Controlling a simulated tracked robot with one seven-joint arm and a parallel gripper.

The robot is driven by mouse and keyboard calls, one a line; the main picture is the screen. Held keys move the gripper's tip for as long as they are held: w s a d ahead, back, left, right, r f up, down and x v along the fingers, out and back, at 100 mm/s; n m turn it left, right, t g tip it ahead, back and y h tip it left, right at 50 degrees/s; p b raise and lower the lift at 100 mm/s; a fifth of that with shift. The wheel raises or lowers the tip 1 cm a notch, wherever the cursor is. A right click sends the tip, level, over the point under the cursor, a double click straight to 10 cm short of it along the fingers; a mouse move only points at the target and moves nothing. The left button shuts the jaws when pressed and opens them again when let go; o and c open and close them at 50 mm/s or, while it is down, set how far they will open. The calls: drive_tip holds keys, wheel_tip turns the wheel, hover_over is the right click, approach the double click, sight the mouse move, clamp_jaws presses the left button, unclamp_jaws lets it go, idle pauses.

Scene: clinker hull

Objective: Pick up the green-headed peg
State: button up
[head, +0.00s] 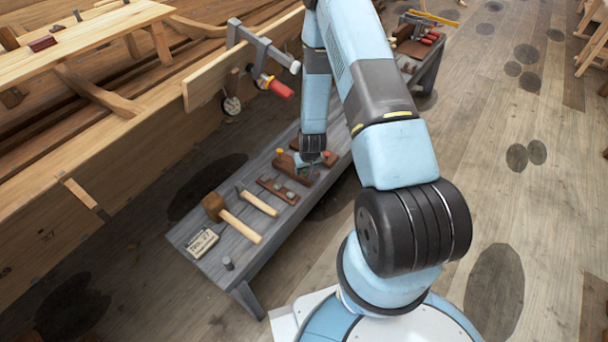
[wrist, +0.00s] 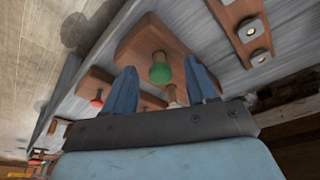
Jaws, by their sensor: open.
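The green-headed peg (wrist: 162,70) stands in a reddish-brown wooden block (wrist: 133,45) in the wrist view, its round green head towards the camera. My gripper (wrist: 164,78) is open, with one blue finger on each side of the green head in that view; I cannot tell how far its tips are from the peg. In the head view my gripper (head: 312,158) hangs over the brown block (head: 288,173) on the grey bench, and the peg is mostly hidden there.
A red-headed peg (wrist: 97,101) stands in another block. The bench (head: 205,262) also holds a mallet (head: 214,206), a hammer (head: 258,203), a flat brown piece with metal fittings (head: 278,190) and a small sign (head: 202,243). The wooden hull (head: 100,180) with a clamp (head: 262,45) rises at left.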

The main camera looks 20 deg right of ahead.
drive_tip(key=shift+w+f, duration=0.2)
drive_tip(key=shift+f, duration=0.5)
clamp_jaws()
